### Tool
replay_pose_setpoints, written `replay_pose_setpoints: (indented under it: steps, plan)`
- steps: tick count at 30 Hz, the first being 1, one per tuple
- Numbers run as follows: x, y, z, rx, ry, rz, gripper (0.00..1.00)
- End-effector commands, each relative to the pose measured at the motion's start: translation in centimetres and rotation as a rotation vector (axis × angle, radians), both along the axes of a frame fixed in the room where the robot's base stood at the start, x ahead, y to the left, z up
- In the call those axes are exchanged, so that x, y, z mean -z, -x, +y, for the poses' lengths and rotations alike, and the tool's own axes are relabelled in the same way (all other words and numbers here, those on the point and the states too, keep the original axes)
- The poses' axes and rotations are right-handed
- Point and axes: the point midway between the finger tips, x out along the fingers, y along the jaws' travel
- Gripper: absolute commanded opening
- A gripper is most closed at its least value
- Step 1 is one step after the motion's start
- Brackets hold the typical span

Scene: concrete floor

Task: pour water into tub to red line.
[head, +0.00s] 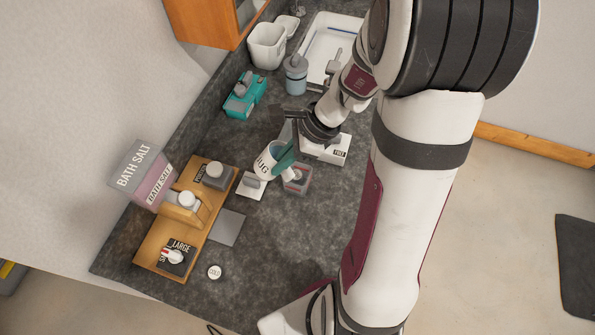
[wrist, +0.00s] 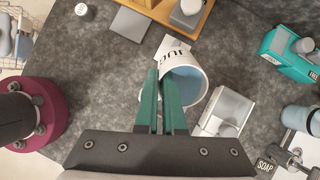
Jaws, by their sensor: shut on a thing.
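My gripper (wrist: 167,88) has its teal fingers shut on the white jug (head: 266,161), lettered "JUG". The jug (wrist: 199,80) looks tilted, and the wrist view shows blue inside its open mouth. Whether the fingers hold its wall or handle is hard to see. A small clear tub (head: 297,182) with some red on it stands on the dark counter just right of and below the jug in the head view. In the wrist view the tub is mostly hidden behind the fingers and jug. The water level in the tub and any falling stream cannot be made out.
A white box (head: 328,150) stands close right of the jug. A wooden board (head: 150,250) with several items and the bath salt container (head: 147,177) are at left. A teal holder (head: 245,96), blue dispenser (head: 296,76) and sink (head: 333,40) lie behind.

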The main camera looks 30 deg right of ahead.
Motion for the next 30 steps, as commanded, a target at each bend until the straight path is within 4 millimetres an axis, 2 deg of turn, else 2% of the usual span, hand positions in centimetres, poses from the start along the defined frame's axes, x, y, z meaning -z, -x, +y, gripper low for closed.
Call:
replay_pose_setpoints:
  steps: [30]
  plan:
    - [-0.19,0.26,-0.69,0.001,-0.060,-0.025,0.00]
